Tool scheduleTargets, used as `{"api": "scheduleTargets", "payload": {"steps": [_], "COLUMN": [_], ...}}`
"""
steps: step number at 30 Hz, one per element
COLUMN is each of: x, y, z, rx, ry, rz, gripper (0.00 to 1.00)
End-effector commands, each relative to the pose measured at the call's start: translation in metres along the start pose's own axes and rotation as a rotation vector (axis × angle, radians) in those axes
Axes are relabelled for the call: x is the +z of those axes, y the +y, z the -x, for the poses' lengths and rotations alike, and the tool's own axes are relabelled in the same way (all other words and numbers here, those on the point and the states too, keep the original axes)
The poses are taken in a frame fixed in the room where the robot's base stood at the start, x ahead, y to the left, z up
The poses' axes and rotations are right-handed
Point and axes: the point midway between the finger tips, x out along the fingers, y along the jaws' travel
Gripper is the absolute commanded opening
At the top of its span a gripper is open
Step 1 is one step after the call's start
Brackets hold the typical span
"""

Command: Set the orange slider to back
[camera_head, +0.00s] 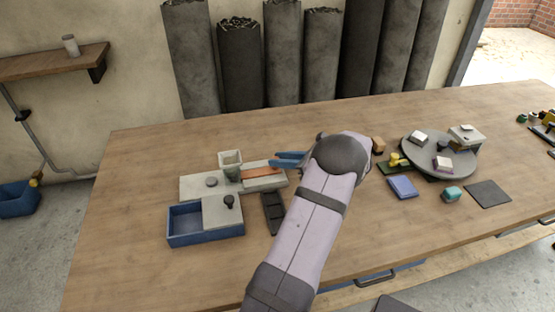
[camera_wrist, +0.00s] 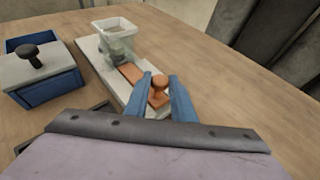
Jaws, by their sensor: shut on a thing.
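The orange slider shows in the wrist view as a round orange knob (camera_wrist: 158,83) at the near end of an orange strip (camera_wrist: 131,72). The strip lies along a pale grey base (camera_wrist: 92,47). In the head view the orange strip (camera_head: 262,172) shows, but my arm and gripper hide the knob. My gripper (camera_wrist: 161,79) has its blue fingers on either side of the knob and is shut on it. In the head view its blue fingers (camera_head: 290,158) are at the right end of the base (camera_head: 196,192).
A pale cup (camera_head: 230,162) stands at the strip's far end. A blue box (camera_head: 205,232) with a black-knobbed grey lid (camera_head: 222,212) and a black tray (camera_head: 272,212) are nearby. A round turntable (camera_head: 440,165) with several objects is at right. The table behind the base is clear.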

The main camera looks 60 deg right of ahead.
Motion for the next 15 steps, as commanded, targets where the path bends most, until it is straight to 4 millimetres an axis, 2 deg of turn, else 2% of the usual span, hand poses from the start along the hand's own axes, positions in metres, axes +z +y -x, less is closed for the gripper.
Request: {"api": "scheduleTargets", "payload": {"steps": [2,3,4,15], "x": [-0.0010,-0.0010,-0.0010,-0.0008], "y": [-0.0040,-0.0041,-0.0040,-0.0026], "z": [0.0033,0.0035,0.0036,0.0045], "rx": [-0.014,-0.014,-0.014,-0.010], "ry": [0.004,0.004,0.004,0.003], "rz": [0.002,0.002,0.002,0.001], "gripper": [0.00,0.32,0.39,0.40]}}
